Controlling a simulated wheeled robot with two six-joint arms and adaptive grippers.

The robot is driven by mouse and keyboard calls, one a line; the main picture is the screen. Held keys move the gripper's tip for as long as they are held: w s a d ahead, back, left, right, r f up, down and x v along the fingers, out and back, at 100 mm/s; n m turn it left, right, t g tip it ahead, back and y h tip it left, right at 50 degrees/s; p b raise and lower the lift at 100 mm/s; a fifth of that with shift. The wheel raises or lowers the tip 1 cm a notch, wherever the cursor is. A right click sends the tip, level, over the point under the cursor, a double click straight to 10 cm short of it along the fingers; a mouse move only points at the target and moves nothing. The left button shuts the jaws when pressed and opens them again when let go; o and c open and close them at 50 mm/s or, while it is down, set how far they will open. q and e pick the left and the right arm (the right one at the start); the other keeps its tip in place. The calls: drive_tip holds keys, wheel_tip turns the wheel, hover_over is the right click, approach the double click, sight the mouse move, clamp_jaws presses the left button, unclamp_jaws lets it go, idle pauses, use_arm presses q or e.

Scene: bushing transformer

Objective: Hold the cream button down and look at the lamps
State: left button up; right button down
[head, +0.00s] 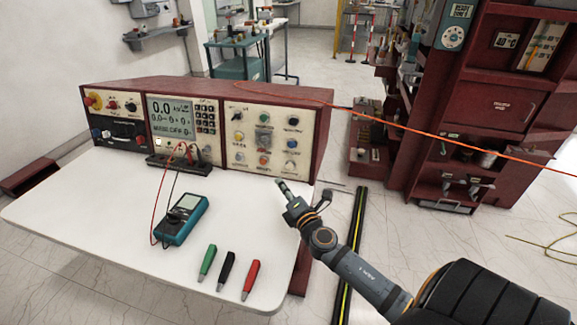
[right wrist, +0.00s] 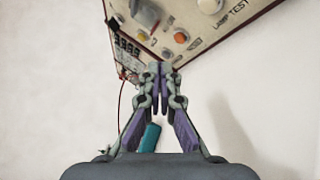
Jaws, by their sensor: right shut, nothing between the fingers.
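The cream button (head: 290,166) is at the lower right of the right-hand panel of the red console. In the right wrist view the cream button (right wrist: 209,5) is partly cut by the top edge, beside the words "LAMP TEST". My right gripper (head: 281,184) is shut and empty, just below the panel's lower edge and apart from the button. It also shows in the right wrist view (right wrist: 160,70). My left gripper is out of view.
A teal multimeter (head: 184,218) with red and black leads lies on the white table (head: 100,220). Green, black and red pens (head: 250,281) lie near the front edge. An orange cable (head: 440,136) stretches across behind my right arm. A red cabinet (head: 500,110) stands at the right.

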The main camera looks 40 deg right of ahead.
sight(290, 166)
drive_tip(key=shift+w+d+f, duration=0.15)
drive_tip(key=shift+w, duration=0.1)
drive_tip(key=shift+w+d+f+b, duration=0.25)
drive_tip(key=shift+w+d+b, duration=0.1)
drive_tip(key=shift+w+d, duration=0.2)
drive_tip(key=shift+w+d+f+b, duration=0.2)
drive_tip(key=shift+w+d+b, duration=0.2)
drive_tip(key=shift+d, duration=0.25)
drive_tip(key=shift+w+d+f+b, duration=0.25)
drive_tip(key=shift+w+d+b, duration=0.1)
drive_tip(key=shift+w+d, duration=0.3)
drive_tip(key=shift+w+d+f+b, duration=0.25)
drive_tip(key=shift+w+d+b, duration=0.1)
drive_tip(key=shift+w+d, duration=0.2)
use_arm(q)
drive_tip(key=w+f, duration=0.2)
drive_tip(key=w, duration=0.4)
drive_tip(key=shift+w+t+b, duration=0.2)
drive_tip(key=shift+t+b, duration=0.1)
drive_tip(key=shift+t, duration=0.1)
use_arm(e)
drive_tip(key=shift+w+d, duration=0.5)
drive_tip(key=shift+d, duration=0.2)
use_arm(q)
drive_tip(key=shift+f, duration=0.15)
use_arm(e)
drive_tip(key=shift+d, duration=0.1)
